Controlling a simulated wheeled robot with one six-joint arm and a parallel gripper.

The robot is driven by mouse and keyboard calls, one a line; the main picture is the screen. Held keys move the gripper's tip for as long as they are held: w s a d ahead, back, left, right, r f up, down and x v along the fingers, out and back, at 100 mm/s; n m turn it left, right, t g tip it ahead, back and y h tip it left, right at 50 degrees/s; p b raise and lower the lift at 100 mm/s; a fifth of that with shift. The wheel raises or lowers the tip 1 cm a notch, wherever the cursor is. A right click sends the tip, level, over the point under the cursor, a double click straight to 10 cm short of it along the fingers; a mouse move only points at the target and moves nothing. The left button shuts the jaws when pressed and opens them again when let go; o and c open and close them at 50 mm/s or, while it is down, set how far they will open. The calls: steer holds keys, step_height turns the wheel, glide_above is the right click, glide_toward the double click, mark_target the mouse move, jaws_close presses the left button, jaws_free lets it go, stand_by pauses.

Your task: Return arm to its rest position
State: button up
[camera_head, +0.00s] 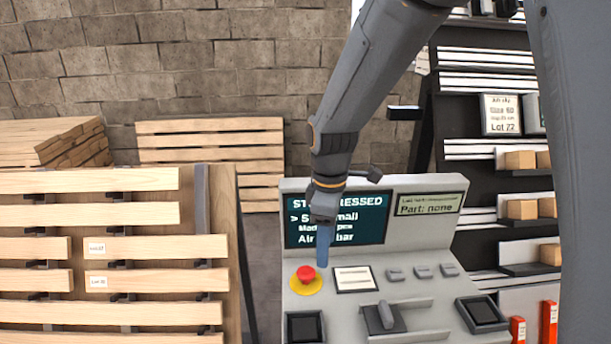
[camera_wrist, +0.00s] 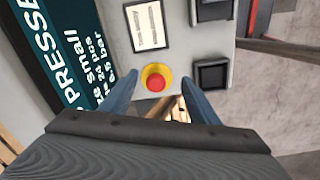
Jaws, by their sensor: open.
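My arm reaches down from the top of the head view to the control console. My gripper (camera_head: 323,262) points down just above and beside the red stop button (camera_head: 306,273) on its yellow base. In the wrist view my gripper (camera_wrist: 155,78) is open, with its two blue fingers apart and nothing between them at their tips. The red button (camera_wrist: 156,83) shows between and beyond the fingers. Whether a finger touches the button cannot be told. The console screen (camera_head: 370,222) behind is partly hidden by my gripper and reads "ST...RESSED".
The console (camera_head: 355,310) carries a lever (camera_head: 386,315), small switches and dark square panels. A wooden slat rack (camera_head: 100,245) stands close at left. Shelves with boxes (camera_head: 522,209) stand at right, with red-orange items (camera_head: 549,322) low down. A block wall closes the back.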

steer(key=s+d+m, duration=0.4)
steer(key=s+d+f+m, duration=0.1)
steer(key=s+d+m, duration=0.2)
steer(key=d+m, duration=0.2)
steer(key=s+d+f+m+t, duration=0.1)
steer(key=s+d+m, duration=0.3)
steer(key=d+m, duration=0.1)
steer(key=shift+s+d, duration=0.2)
steer(key=shift+s, duration=0.15)
steer(key=shift+s+d+m, duration=0.25)
steer(key=shift+s+m, duration=0.1)
steer(key=shift+m, duration=0.25)
